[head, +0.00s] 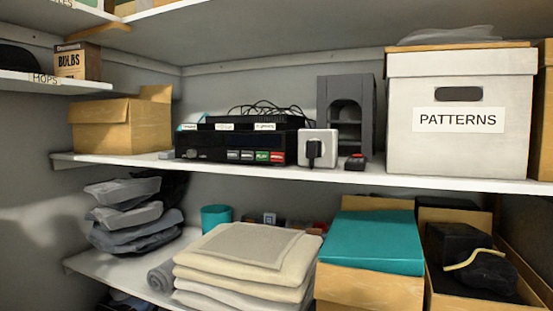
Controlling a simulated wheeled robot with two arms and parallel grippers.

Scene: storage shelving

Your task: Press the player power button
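The player (212,145) appears to be the black box on the middle shelf, left of centre, front facing me. Its front has a row of small buttons: two greyish ones, a green button (262,157) and a red button (277,157) at the right end. A small round control (190,154) sits at the left of the front. Labels are too small to read, so I cannot tell which is the power button. Neither of my grippers is in view.
A cardboard box (101,124) is to the left; the PATTERNS box (442,148) is to the right. The upper shelf overhangs.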

